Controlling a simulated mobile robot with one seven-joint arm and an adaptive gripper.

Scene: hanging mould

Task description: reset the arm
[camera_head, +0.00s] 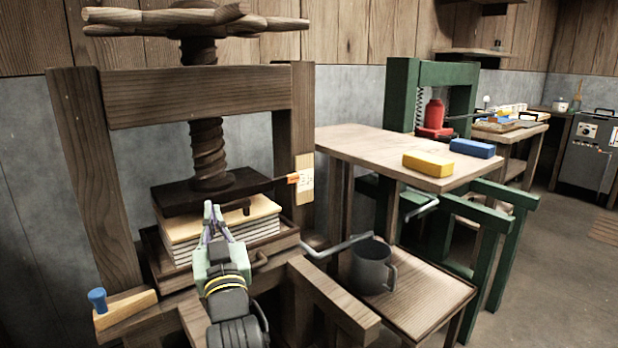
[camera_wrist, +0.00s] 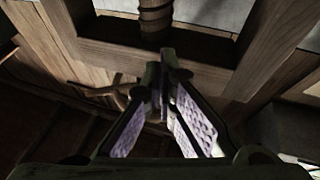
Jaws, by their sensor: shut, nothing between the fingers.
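My gripper (camera_head: 213,212) is in front of the wooden screw press (camera_head: 180,95), at the near side of the stack of sheets (camera_head: 268,210) lying under the press's dark plate (camera_head: 165,200). Its fingers are shut with nothing between them. In the wrist view the fingertips of my gripper (camera_wrist: 164,58) meet near the middle of the picture, with the press's wooden beam (camera_wrist: 110,52) and screw (camera_wrist: 155,16) beyond. I cannot tell whether the fingertips touch the press or the stack.
A blue-knobbed wooden block (camera_head: 125,303) sits at the front left. A metal mug (camera_head: 372,267) stands on a low shelf (camera_head: 430,310) at the right. The table (camera_head: 350,145) behind holds a yellow block (camera_head: 428,164) and a blue block (camera_head: 472,148). Open floor lies at the far right.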

